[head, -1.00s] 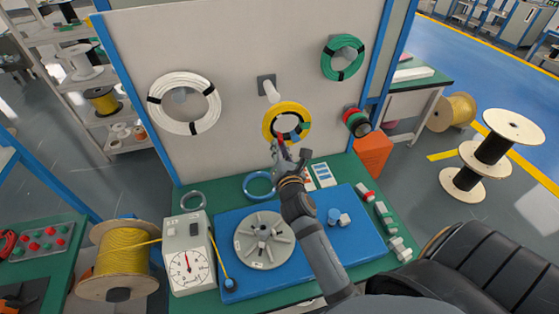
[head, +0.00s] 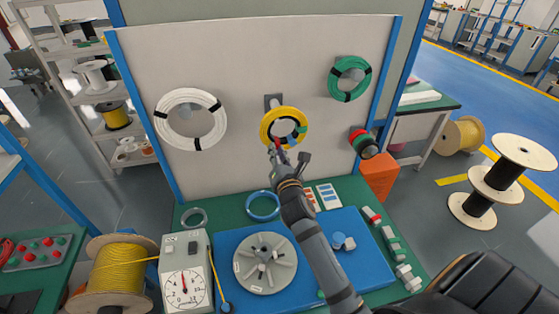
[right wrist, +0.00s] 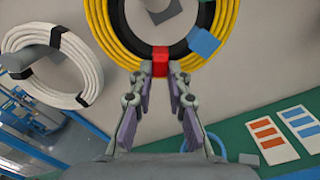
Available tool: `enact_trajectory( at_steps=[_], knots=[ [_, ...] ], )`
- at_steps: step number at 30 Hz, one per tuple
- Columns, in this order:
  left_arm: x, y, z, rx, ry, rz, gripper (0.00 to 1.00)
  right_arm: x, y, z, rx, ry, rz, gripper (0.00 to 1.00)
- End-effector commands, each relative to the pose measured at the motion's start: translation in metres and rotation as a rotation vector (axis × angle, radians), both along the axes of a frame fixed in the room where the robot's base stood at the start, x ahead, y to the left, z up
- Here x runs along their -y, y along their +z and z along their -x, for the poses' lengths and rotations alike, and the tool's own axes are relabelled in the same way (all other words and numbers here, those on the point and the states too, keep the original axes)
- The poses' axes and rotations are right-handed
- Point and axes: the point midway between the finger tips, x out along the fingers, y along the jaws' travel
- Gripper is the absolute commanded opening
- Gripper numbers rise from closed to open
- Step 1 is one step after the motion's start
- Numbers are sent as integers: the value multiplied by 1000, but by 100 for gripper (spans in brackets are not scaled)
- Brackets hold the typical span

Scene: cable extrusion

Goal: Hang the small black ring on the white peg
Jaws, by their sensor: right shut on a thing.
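In the head view, a yellow coil (head: 285,111) with a dark inner ring and red, blue and green bands is in front of the white panel. In the right wrist view, the black inner ring (right wrist: 133,31) lies just inside the yellow coil (right wrist: 98,30). My right gripper (head: 279,154) is shut on the coil's lower edge, at the red band (right wrist: 160,58). The white peg (head: 275,103) on its grey plate shows at the coil's top edge, its lower part hidden by the coil. My left gripper is not in view.
A white coil (head: 163,118) hangs left on the panel, a green coil (head: 340,80) right, and red, green and black rolls (head: 361,139) lower right. The green bench below holds a blue ring (head: 263,218), a grey turntable (head: 242,265) and a dial box (head: 181,282).

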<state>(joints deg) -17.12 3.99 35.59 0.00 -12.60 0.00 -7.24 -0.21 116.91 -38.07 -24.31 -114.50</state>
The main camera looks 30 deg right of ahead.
Motion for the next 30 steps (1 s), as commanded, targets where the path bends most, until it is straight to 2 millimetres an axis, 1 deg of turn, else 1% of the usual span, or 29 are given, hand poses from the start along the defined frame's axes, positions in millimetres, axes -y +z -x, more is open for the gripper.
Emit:
enact_trajectory(
  at_steps=[1, 7, 24, 30],
  knots=[
    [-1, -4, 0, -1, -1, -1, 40, 1, 0, -5, 6, 1, 3, 0],
    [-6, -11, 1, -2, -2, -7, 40, 6, 0, -23, 4, 0, 3, 0],
    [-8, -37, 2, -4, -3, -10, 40, 19, -1, -75, 4, 1, 2, 0],
    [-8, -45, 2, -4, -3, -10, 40, 23, -1, -89, 2, 1, 3, 0]
  ],
)
